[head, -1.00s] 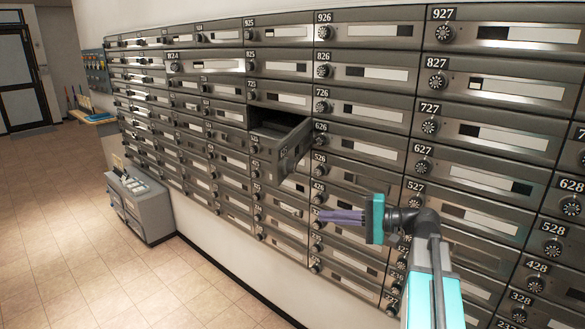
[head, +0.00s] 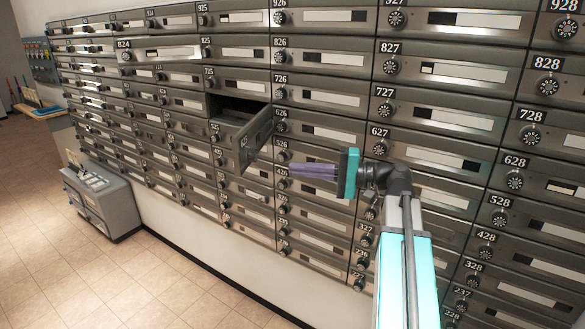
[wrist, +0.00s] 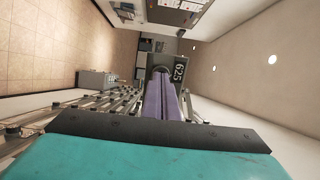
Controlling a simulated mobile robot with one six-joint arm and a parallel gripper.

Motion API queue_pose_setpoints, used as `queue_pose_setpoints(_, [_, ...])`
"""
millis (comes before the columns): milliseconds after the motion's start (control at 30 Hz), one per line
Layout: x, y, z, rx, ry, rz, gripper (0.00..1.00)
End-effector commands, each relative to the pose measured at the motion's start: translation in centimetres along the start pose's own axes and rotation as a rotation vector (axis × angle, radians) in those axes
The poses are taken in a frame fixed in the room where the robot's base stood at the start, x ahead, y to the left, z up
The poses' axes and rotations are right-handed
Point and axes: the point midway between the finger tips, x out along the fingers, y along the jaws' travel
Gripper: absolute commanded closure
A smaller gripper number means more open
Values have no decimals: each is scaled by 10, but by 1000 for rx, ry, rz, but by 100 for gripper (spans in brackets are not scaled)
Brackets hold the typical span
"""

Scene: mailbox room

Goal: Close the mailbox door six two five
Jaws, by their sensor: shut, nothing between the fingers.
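The mailbox door 625 (head: 256,137) stands open, swung out from the wall on its right-hand side. Its dark empty compartment (head: 232,108) shows behind it in the head view. In the wrist view the door (wrist: 180,72) shows its number 625, just beyond my fingertips. My gripper (head: 292,170) has purple fingers, shut with nothing between them. It points left, in front of the mailboxes and to the lower right of the open door. In the head view a gap shows between fingertips and door; I cannot tell the exact depth.
A grey cabinet (head: 102,200) stands on the floor at the left. The tiled floor (head: 60,255) is clear at the lower left.

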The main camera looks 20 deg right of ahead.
Motion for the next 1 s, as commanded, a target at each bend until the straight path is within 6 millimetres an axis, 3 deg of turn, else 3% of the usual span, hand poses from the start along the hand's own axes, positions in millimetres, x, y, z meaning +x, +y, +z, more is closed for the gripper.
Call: queue_pose_setpoints(1000, [123,-1,1,1,-2,1,100])
